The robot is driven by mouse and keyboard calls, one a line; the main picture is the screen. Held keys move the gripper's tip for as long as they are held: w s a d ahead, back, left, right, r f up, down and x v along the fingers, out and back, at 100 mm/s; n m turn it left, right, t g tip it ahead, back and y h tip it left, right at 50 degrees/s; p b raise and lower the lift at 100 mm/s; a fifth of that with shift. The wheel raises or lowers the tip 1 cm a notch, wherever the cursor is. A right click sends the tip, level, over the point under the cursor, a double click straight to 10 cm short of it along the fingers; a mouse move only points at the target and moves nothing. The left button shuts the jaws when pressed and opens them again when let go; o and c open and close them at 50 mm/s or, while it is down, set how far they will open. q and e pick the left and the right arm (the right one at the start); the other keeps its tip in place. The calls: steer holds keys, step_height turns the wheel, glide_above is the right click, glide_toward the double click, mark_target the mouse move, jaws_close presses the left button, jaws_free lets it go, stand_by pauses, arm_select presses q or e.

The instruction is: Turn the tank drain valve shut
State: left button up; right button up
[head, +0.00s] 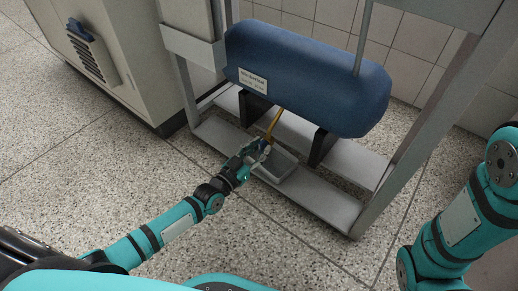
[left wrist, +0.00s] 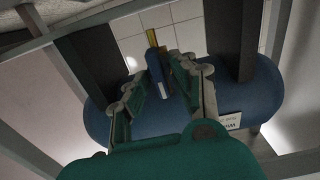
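The blue tank (head: 305,75) lies on its side in a grey metal frame, with a white label near its left end. A thin yellow pipe (head: 274,124) comes down from beneath it to the drain valve. The valve's blue handle (left wrist: 157,75) shows in the left wrist view beside the yellow pipe (left wrist: 152,38). My left gripper (head: 262,150) is at the valve under the tank and covers most of it in the head view. In the left wrist view its fingers (left wrist: 158,80) stand apart on either side of the handle, with a gap at the left finger. My right gripper is out of view.
A grey tray (head: 280,168) sits below the valve on the frame's lower shelf (head: 325,198). Dark supports (head: 322,147) hold the tank. A beige cabinet (head: 125,60) stands at the left. The speckled floor in front is clear.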

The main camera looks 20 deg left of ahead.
arm_select(q)
jaws_close()
steer(key=n+p, duration=0.1)
steer(key=n, duration=0.2)
steer(key=shift+a, duration=0.1)
steer(key=n, duration=0.4)
steer(key=shift+n+p, duration=0.3)
steer(key=shift+p, duration=0.05)
steer(key=n, duration=0.4)
steer(key=shift+a+f, duration=0.1)
steer(key=shift+f, duration=0.1)
steer(key=n+b, duration=0.1)
steer(key=n, duration=0.5)
steer(key=shift+f, duration=0.15)
